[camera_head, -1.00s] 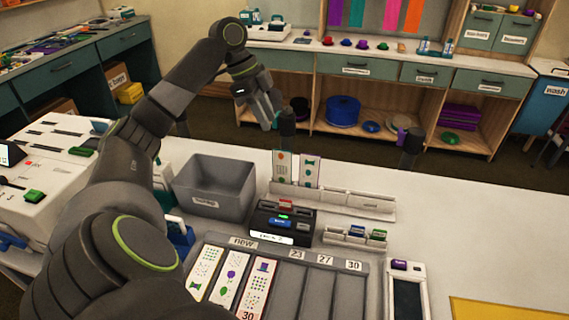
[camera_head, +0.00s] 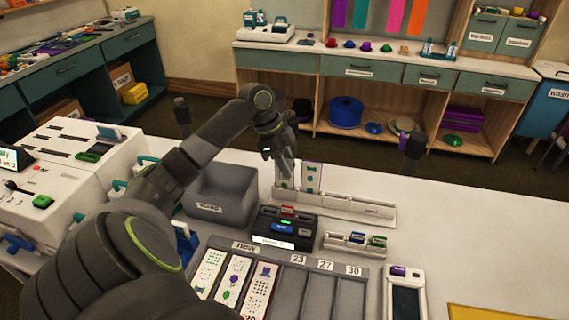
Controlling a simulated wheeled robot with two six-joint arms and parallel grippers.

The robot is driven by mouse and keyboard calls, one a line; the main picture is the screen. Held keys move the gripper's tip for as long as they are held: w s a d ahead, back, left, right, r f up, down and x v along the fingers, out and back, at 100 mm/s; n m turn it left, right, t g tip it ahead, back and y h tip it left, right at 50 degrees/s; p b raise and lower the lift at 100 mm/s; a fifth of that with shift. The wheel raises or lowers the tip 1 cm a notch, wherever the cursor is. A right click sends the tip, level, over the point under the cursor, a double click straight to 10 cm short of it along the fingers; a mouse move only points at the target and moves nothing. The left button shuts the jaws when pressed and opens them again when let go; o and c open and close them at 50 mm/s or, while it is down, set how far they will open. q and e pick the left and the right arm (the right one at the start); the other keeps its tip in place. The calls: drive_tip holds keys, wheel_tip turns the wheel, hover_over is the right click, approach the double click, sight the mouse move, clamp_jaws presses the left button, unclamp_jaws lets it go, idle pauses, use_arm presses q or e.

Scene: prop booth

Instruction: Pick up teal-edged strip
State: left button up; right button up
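Two printed strips stand upright in a pale slotted rack (camera_head: 350,208) at the middle of the counter. The left strip (camera_head: 285,185) is mostly covered by my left gripper; its lower part shows green print, and its edge colour is too small to tell. The right strip (camera_head: 312,178) has a purplish edge and green print. My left gripper (camera_head: 286,172) points down at the top of the left strip, its fingertips overlapping it in the picture. I cannot tell whether the fingers are closed on it.
A grey bin (camera_head: 219,193) stands left of the rack. A black device (camera_head: 285,228) and a small holder (camera_head: 353,241) are in front. A divided tray (camera_head: 318,284) holds several strips at its left.

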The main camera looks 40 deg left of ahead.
use_arm(q)
drive_tip(key=shift+c, duration=0.3)
clamp_jaws()
wheel_tip(320, 180, up, 10)
drive_tip(key=shift+r+b, duration=0.1)
drive_tip(key=shift+b, duration=0.5)
